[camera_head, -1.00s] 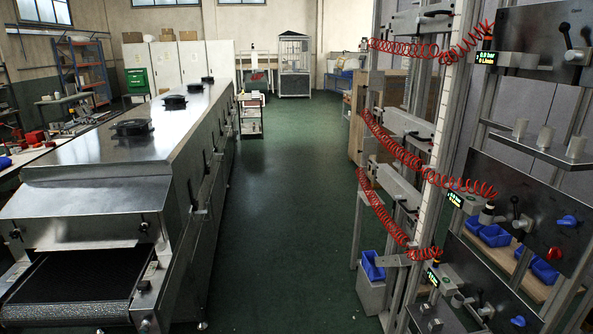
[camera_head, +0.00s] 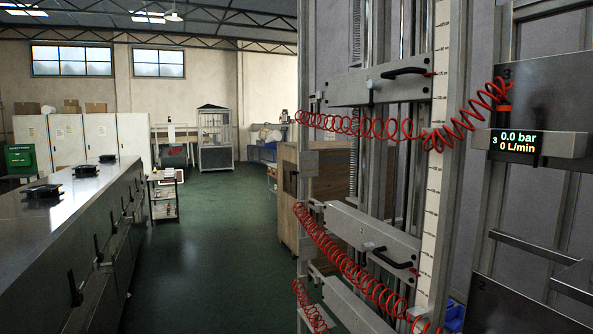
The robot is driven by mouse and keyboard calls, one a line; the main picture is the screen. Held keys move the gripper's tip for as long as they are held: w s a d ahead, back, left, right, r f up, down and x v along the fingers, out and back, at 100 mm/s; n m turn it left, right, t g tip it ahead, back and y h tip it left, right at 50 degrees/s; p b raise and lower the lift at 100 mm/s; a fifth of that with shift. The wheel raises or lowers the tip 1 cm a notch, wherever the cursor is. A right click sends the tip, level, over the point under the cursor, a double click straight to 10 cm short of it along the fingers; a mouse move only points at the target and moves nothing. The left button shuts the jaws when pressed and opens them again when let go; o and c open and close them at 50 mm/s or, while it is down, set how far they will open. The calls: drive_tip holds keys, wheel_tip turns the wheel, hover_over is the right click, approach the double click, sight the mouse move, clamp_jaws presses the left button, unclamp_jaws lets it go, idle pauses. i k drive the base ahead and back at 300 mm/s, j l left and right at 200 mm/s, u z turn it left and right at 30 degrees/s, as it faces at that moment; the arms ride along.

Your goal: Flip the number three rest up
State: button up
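A dark panel marked 3 (camera_head: 562,72) stands at the right edge, cut off by the frame. Its small display (camera_head: 516,142) reads 0.0 bar and 0 L/min. A grey bar runs across beside the display. Left of it, a grey horizontal beam (camera_head: 350,88) with a black handle (camera_head: 403,72) is fixed across the metal frame at about the same height. I cannot tell for sure which part is the number three rest, or whether it is up or down. My gripper is not in view.
A lower grey beam (camera_head: 372,238) with a black handle crosses the frame, with red coiled hoses (camera_head: 352,124) hanging in front. A panel marked 2 (camera_head: 515,308) is at bottom right. The long steel dryer (camera_head: 75,225) lines the left. The green floor (camera_head: 210,250) between is clear.

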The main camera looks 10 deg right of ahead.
sight(308, 161)
drive_tip(key=z, duration=0.45)
drive_tip(key=i+j+z, duration=0.5)
drive_tip(key=j+z, duration=0.2)
drive_tip(key=i+j+z, duration=0.15)
drive_tip(key=j+z, duration=0.2)
drive_tip(key=i+j+z, duration=0.1)
drive_tip(key=j, duration=0.5)
drive_tip(key=i+j, duration=0.2)
drive_tip(key=j, duration=0.35)
drive_tip(key=i+j+z, duration=0.15)
drive_tip(key=j, duration=0.45)
drive_tip(key=i+j, duration=0.1)
drive_tip(key=j, duration=0.5)
drive_tip(key=i+j+z, duration=0.15)
drive_tip(key=j, duration=1.05)
drive_tip(key=i+j, duration=0.15)
drive_tip(key=j, duration=0.45)
